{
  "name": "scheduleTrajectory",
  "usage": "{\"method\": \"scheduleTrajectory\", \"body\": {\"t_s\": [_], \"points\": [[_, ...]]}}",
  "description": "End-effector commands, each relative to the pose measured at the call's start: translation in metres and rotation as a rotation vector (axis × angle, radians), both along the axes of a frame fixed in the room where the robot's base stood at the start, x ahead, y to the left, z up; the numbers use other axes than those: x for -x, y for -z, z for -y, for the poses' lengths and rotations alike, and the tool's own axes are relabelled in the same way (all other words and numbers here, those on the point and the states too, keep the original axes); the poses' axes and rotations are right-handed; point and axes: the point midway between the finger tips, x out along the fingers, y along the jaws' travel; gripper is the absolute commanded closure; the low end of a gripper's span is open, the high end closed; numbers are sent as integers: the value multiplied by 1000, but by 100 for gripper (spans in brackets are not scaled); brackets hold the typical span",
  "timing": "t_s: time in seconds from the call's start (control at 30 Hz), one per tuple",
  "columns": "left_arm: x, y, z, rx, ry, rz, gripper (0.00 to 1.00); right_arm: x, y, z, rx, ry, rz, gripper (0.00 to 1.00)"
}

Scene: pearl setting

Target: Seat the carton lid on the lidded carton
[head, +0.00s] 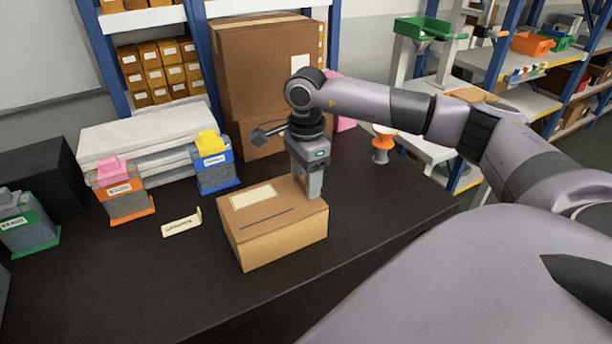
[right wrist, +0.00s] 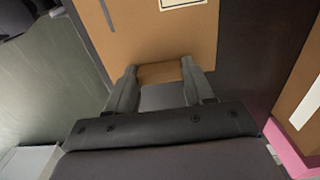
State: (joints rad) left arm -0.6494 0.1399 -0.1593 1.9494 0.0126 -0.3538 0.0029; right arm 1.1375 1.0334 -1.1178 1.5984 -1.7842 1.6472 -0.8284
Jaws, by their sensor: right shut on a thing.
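The lidded carton (head: 285,240) is a tan box on the dark table in the head view. Its flat brown top, which I take as the carton lid (head: 285,198), has a pale label and a dark slit line; it also shows in the right wrist view (right wrist: 150,35). I see no clear gap between lid and carton, and cannot tell how fully the lid sits. My right gripper (head: 312,192) points down at the top's right end.
Small bins with pink (head: 115,172) and yellow (head: 210,146) tops stand left of the carton, with a label card (head: 182,224) between. White stacked boxes (head: 140,150) and tall brown cartons (head: 262,75) stand behind.

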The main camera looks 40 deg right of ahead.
Motion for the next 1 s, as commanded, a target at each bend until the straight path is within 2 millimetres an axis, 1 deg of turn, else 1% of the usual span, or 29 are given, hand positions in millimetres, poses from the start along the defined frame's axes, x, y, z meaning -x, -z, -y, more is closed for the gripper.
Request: {"method": "scheduleTrajectory", "body": {"t_s": [0.07,0.1,0.17,0.43,0.53,0.67,0.8,0.9,1.0], "points": [[0,0,0,0,0,0,13,0,2,0,0,0,0,77],[0,0,0,0,0,0,13,0,1,0,0,0,1,38],[0,0,0,0,0,0,13,0,1,0,-1,0,1,19],[0,0,0,0,0,0,13,0,1,0,-1,0,0,18],[0,0,0,0,0,0,13,-1,-4,0,-1,0,2,18],[0,1,0,0,0,0,13,-1,-22,0,-2,0,6,18],[0,2,0,0,0,0,13,-1,-46,0,-2,0,5,18],[0,3,0,0,0,0,13,-1,-59,0,-1,0,3,18],[0,3,0,0,0,0,13,-1,-67,0,-1,0,2,18]]}}
